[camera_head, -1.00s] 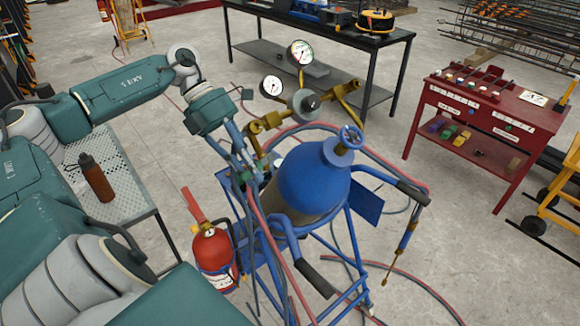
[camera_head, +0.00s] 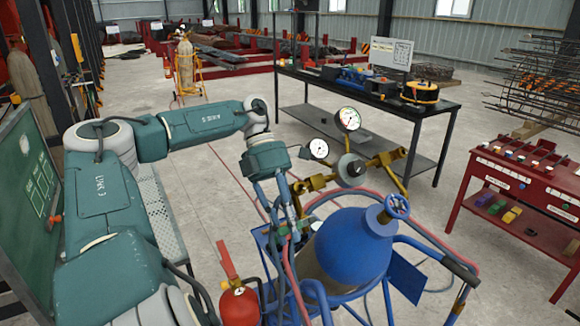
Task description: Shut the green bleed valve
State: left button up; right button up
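My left gripper (camera_head: 286,218) reaches down from the left to the hose side of the blue gas cylinder (camera_head: 345,244). Its long fingers come close together at the hoses below the brass regulator (camera_head: 350,168). A small green part, which looks like the bleed valve (camera_head: 303,225), shows right beside the fingertips. The fingers and hoses partly hide it, and I cannot tell whether they touch or grip it. The cylinder leans in a blue cart and has a blue handwheel (camera_head: 397,206) on top. My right gripper is out of view.
A red fire extinguisher (camera_head: 239,304) is at the cart's left side. A dark workbench (camera_head: 425,108) stands behind, and a red tool table (camera_head: 525,190) is at right. Red hoses loop around the cart.

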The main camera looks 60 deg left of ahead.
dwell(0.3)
pick_arm(q)
jog(key=v, duration=1.2)
jog(key=shift+w, duration=0.1)
dwell(0.6)
